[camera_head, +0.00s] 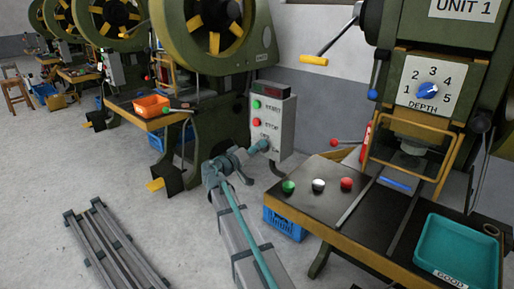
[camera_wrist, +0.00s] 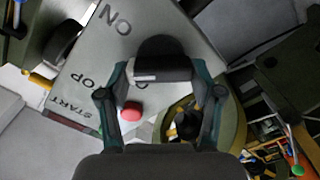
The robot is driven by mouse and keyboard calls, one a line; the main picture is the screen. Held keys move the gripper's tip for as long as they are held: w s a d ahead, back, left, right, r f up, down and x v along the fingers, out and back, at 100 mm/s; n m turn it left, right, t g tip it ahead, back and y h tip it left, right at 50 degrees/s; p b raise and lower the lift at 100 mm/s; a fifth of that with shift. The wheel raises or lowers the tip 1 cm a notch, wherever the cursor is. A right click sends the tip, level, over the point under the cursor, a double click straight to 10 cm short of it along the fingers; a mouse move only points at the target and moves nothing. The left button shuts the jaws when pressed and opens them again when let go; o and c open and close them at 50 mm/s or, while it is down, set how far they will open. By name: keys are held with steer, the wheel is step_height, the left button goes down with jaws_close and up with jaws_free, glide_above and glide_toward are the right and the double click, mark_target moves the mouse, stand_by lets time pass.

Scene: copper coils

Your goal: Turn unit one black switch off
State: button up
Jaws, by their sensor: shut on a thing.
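A grey control box (camera_head: 272,120) stands left of the machine with the UNIT 1 sign (camera_head: 466,7). It carries a green START button (camera_head: 257,104), a red STOP button (camera_head: 256,121) and a black switch (camera_wrist: 163,58). In the wrist view the switch sits between the fingers of my gripper (camera_wrist: 164,76), which is shut on it. The ON label (camera_wrist: 115,20) shows upside down beside the switch; the OFF label is hidden there. In the head view my gripper (camera_head: 262,146) reaches the lower face of the box and hides the switch. The red button (camera_wrist: 131,111) lies near the left finger.
The dark bench (camera_head: 330,205) at right holds green, white and red buttons and a teal GOOD tray (camera_head: 458,252). A blue crate (camera_head: 284,222) stands below. A neighbouring press (camera_head: 215,40) is close behind the box. Grey rails (camera_head: 115,245) lie on the floor at left.

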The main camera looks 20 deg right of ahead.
steer(key=shift+f+n+p, duration=0.1)
steer(key=shift+n+p, duration=2.2)
steer(key=shift+n, duration=1.9)
steer(key=o, duration=1.1)
steer(key=shift+w, duration=0.1)
steer(key=shift+o, duration=0.2)
steer(key=shift+a, duration=0.15)
steer(key=v, duration=1.2)
